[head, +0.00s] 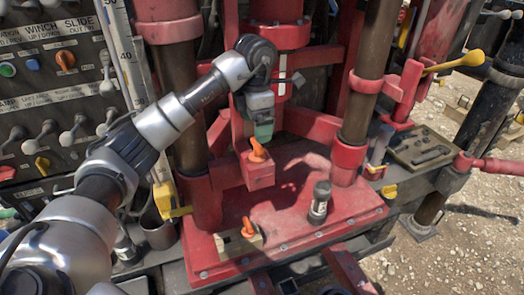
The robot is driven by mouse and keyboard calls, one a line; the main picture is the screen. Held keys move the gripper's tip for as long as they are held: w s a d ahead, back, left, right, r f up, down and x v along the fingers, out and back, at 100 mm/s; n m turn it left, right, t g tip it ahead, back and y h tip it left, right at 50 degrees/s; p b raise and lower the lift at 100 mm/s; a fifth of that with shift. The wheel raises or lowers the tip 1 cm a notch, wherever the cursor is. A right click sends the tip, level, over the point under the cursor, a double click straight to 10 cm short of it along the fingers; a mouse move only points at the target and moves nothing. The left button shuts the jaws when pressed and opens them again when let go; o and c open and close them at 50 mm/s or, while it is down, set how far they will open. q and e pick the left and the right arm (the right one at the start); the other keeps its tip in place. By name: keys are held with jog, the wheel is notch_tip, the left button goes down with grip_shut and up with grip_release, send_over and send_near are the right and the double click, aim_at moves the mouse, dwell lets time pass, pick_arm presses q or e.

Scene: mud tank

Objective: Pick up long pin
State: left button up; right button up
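Two orange-handled pins are in the head view, and I cannot tell which is the long pin. One orange handle (257,150) stands at the top of a red block (259,173) in front of the red frame. The other orange handle (248,227) stands in a small tan block (238,243) on the red base plate. My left gripper (263,136) comes in from the left and points down just above the upper orange handle. Its fingers are small and partly hidden, so I cannot tell whether they touch the handle. My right gripper is not in view.
A dark-capped metal cylinder (319,201) stands on the red base plate (300,235). A lever panel (55,90) fills the left side. Red frame posts and dark pipes rise behind. A tool tray (420,148) and a yellow-handled lever (455,62) are at right, beyond which is gravel.

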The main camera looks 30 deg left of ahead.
aim_at(257, 149)
pick_arm(q)
jog(key=shift+s+f, duration=0.75)
jog(key=shift+f, duration=0.3)
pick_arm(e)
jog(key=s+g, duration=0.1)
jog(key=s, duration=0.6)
pick_arm(q)
jog(key=f+p, duration=0.2)
jog(key=f, duration=0.1)
jog(key=w+f+p, duration=0.1)
jog(key=shift+d+f, duration=0.3)
jog(key=shift+f, duration=0.05)
jog(key=shift+s+f+p, duration=0.1)
jog(key=shift+f+p, duration=0.15)
jog(key=shift+p, duration=0.05)
jog(key=shift+f, duration=0.15)
jog(key=shift+c, duration=1.5)
jog(key=c, duration=0.7)
jog(key=shift+c, duration=0.3)
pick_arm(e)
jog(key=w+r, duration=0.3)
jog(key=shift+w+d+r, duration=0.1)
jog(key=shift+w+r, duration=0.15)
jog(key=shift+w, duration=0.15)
